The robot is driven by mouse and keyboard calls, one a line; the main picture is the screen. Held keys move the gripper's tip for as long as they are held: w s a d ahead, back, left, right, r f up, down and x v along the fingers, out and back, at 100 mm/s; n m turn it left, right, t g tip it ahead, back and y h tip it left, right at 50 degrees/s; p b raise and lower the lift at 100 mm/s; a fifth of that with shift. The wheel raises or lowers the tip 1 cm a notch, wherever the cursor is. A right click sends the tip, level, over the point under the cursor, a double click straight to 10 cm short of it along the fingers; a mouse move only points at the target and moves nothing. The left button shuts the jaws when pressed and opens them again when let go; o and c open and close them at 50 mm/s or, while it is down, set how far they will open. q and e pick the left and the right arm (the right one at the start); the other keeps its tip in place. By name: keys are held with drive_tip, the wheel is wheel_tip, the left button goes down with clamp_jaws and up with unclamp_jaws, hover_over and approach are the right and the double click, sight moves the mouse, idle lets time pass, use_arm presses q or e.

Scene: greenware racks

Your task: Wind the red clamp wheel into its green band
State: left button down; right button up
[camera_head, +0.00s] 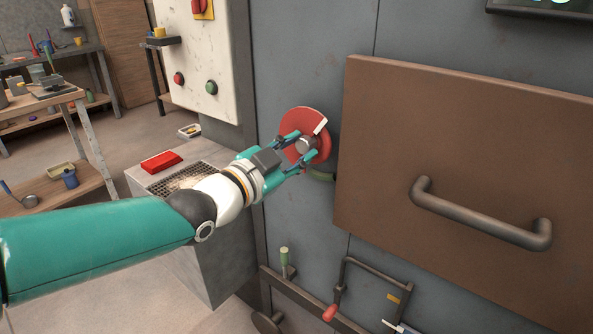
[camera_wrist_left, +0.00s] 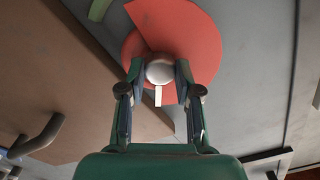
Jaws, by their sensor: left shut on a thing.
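The red clamp wheel (camera_head: 298,122) is on the grey panel, left of the brown door. It has a grey hub (camera_wrist_left: 159,71). A white pointer (camera_head: 321,126) on it points to the upper right in the head view, away from the green band. The green band (camera_head: 321,175) shows only partly, below right of the wheel; it also shows at the top left of the wrist view (camera_wrist_left: 98,9). My left gripper (camera_head: 303,147) is shut on the hub, one finger on each side. My right gripper is in neither view.
The brown door (camera_head: 440,140) with its bar handle (camera_head: 480,215) stands close right of the wheel. A lever with a red grip (camera_head: 329,313) and a green-topped handle (camera_head: 284,257) are below. A white panel (camera_head: 197,55) with buttons is at the left. A red block (camera_head: 161,162) lies on a grey cabinet.

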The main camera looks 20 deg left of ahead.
use_arm(q)
drive_tip(key=m+b, duration=0.4)
drive_tip(key=shift+f+m, duration=0.3)
drive_tip(key=m+b, duration=0.2)
drive_tip(key=shift+m, duration=0.3)
drive_tip(key=shift+m+b, duration=0.55)
drive_tip(key=shift+m, duration=0.85)
drive_tip(key=shift+d, duration=0.1)
drive_tip(key=c, duration=0.8)
unclamp_jaws()
drive_tip(key=shift+r, duration=0.1)
drive_tip(key=shift+r, duration=0.1)
drive_tip(key=shift+s+a, duration=0.2)
drive_tip(key=shift+s, duration=0.1)
drive_tip(key=v, duration=1.1)
drive_tip(key=shift+s, duration=0.2)
